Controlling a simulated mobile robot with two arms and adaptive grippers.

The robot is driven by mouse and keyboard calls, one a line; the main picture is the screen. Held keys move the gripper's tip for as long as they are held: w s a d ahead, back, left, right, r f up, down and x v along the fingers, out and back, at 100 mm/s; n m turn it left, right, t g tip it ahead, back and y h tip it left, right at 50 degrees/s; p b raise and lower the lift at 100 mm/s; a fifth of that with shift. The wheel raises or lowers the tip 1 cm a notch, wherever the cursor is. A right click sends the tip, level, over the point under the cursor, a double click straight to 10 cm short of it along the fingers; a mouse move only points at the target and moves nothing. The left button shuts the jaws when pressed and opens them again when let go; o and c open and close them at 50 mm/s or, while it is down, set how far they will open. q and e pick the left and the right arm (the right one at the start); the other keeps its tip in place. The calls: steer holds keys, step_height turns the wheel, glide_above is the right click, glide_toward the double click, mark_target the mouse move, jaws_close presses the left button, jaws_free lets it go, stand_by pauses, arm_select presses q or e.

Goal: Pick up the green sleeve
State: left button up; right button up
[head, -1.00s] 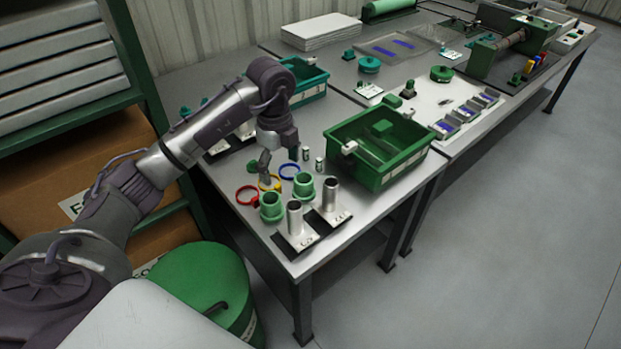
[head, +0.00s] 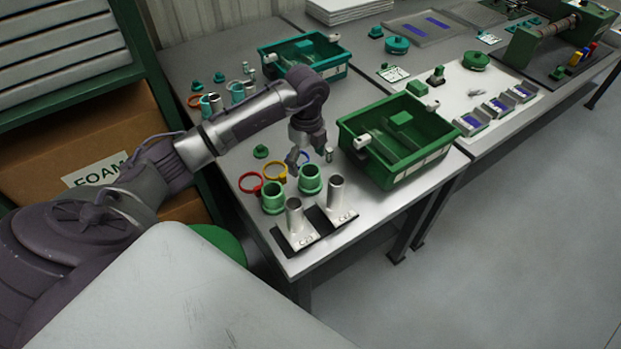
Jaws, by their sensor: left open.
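Two green flanged sleeves stand upright near the front of the bench: a left green sleeve (head: 272,198) and a right green sleeve (head: 311,180). Both have open tops. My left gripper (head: 298,167) points down just behind the right green sleeve in the picture, with its fingers open. I see nothing between the fingers. The gripper partly covers a blue ring behind it. I cannot tell exactly how high the fingers are above the bench. My right gripper is not in view.
Two metal posts (head: 337,200) on dark bases stand in front of the sleeves. A red ring (head: 250,183) and a yellow ring (head: 275,168) lie behind them. A green bin (head: 437,138) stands to the right, a teal bin (head: 338,58) behind. Bare bench lies at the front right.

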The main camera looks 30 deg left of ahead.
mark_target(310, 173)
arm_select(q)
steer(key=f, duration=0.4)
steer(key=shift+w+d+f+p, duration=0.1)
steer(key=shift+w+d+p, duration=0.2)
steer(key=shift+p, duration=0.1)
steer(key=shift+f, duration=0.55)
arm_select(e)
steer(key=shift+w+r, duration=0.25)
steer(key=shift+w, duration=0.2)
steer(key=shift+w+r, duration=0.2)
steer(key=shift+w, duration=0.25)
arm_select(q)
steer(key=shift+c, duration=1)
steer(key=c, duration=0.7)
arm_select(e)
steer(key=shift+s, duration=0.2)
